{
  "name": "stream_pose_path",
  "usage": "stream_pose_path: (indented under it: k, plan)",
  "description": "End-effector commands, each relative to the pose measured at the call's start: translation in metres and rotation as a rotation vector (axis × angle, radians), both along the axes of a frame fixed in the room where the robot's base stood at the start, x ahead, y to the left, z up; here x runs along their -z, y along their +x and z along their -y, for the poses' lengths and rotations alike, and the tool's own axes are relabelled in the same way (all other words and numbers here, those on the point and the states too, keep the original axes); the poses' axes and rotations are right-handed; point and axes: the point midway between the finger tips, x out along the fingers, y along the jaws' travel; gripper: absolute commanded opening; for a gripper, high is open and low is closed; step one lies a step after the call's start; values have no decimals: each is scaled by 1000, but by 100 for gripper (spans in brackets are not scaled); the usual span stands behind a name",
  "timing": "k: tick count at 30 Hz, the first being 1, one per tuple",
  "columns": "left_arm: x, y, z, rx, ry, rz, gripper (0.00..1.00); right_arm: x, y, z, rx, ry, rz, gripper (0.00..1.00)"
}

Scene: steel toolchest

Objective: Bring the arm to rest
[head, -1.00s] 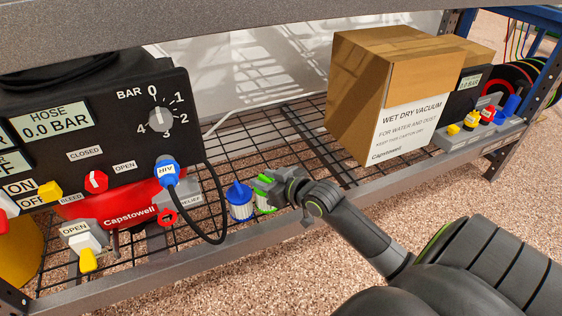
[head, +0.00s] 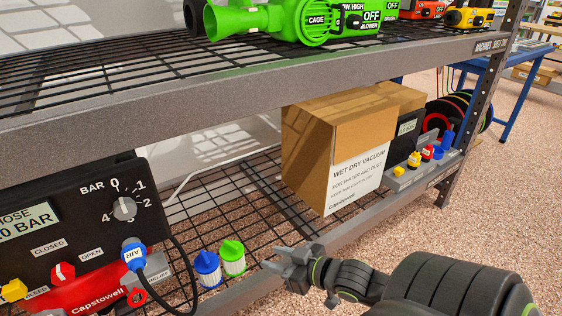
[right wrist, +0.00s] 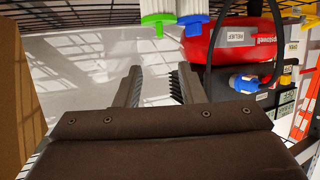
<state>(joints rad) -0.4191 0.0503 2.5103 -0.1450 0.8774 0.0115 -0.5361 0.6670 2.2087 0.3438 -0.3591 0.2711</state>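My right gripper (head: 286,262) is in front of the lower shelf's front edge, to the right of two small capped cartridges. Its two fingers stand apart with nothing between them, as the right wrist view also shows (right wrist: 157,82). The green-capped cartridge (head: 232,258) stands upright on the wire shelf, apart from the gripper. The blue-capped cartridge (head: 207,268) stands close beside it on the left. In the right wrist view the green cap (right wrist: 158,21) and the blue cap (right wrist: 195,25) appear upside down at the top. My left gripper is not in view.
The lower shelf's steel front beam (head: 335,240) runs behind my right gripper. A cardboard vacuum box (head: 310,150) stands on this shelf. At left is a black gauge panel (head: 75,215) with a looping hose (head: 190,270). A green blower (head: 300,22) sits on the upper shelf.

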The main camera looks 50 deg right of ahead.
Motion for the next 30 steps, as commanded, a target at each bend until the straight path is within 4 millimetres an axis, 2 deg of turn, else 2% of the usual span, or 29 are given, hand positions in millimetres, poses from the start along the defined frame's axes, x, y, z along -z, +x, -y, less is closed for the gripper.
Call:
stream_pose_path:
  k: [5,13,16,17,20,23,24,27,30]
  plan:
    - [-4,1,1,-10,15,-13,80,-4,-9,1,0,2,0,36]
    - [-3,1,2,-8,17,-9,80,-5,-9,0,-2,3,9,36]
    - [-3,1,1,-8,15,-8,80,-19,-4,-9,-14,10,80,36]
    - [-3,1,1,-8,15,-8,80,-27,-2,-14,-19,15,122,36]
    - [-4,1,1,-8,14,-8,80,-69,4,-35,-42,28,324,36]
    - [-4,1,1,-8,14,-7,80,-125,1,-58,-58,31,589,36]
    - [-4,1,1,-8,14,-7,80,-148,-4,-67,-60,28,699,36]
    - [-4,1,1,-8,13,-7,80,-201,-25,-84,-54,9,965,36]
    - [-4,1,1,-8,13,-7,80,-242,-51,-97,-38,-19,1197,36]
